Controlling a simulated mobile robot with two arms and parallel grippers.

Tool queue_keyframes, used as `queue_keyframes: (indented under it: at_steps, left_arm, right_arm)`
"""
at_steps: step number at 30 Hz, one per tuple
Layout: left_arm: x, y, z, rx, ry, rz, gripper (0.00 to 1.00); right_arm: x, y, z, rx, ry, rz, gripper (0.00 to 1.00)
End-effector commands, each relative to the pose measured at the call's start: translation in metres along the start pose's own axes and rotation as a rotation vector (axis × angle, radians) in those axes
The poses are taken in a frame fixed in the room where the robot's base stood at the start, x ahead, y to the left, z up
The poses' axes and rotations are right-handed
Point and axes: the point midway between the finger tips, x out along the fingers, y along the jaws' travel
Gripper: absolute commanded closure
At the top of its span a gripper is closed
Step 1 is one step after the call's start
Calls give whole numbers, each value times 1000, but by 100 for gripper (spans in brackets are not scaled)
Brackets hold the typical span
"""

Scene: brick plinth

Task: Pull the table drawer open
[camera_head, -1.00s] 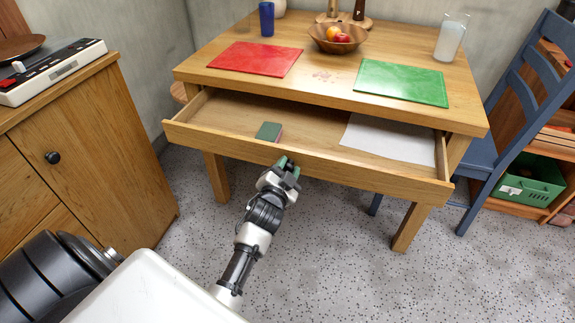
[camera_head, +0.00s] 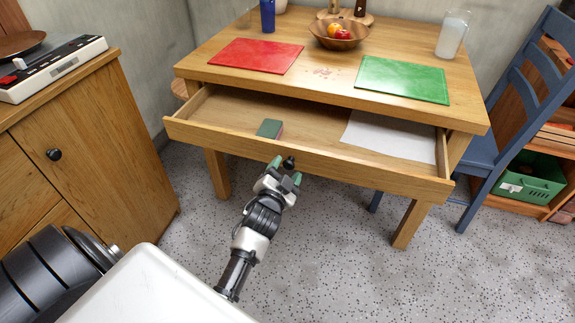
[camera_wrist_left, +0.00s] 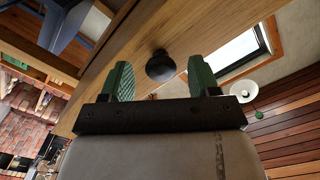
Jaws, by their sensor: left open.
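The table drawer (camera_head: 350,168) stands pulled out from under the wooden table (camera_head: 318,87). Inside it lie a small green book or box (camera_head: 269,128) and a white sheet (camera_head: 392,136). The drawer's dark round knob (camera_head: 289,162) is on its front; it also shows in the left wrist view (camera_wrist_left: 160,66). My left gripper (camera_head: 286,170) is open, with green fingertips, just in front of the knob. In the left wrist view the fingers (camera_wrist_left: 161,82) are spread on either side of the knob, with gaps to both. My right gripper is not in view.
On the table are a red mat (camera_head: 256,55), a green mat (camera_head: 403,80), a fruit bowl (camera_head: 338,42), a blue cup (camera_head: 267,15) and a glass (camera_head: 452,35). A blue chair (camera_head: 508,110) stands at right, a cabinet (camera_head: 95,140) at left. The floor in front is clear.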

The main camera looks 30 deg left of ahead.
Motion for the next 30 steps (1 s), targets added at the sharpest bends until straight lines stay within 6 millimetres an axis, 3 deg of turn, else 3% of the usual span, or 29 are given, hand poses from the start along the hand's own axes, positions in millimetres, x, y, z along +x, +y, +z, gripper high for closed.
queue_keyframes:
  at_steps: [6,12,18,30]
  left_arm:
    - [-47,0,0,-2,-3,2,39]
    - [-77,0,0,0,-1,1,39]
    - [-87,0,0,0,1,-1,39]
    - [-87,0,0,0,1,-1,39]
  right_arm:
    - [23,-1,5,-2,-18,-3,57]
    - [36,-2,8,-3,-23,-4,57]
    - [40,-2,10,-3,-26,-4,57]
    - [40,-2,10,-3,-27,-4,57]
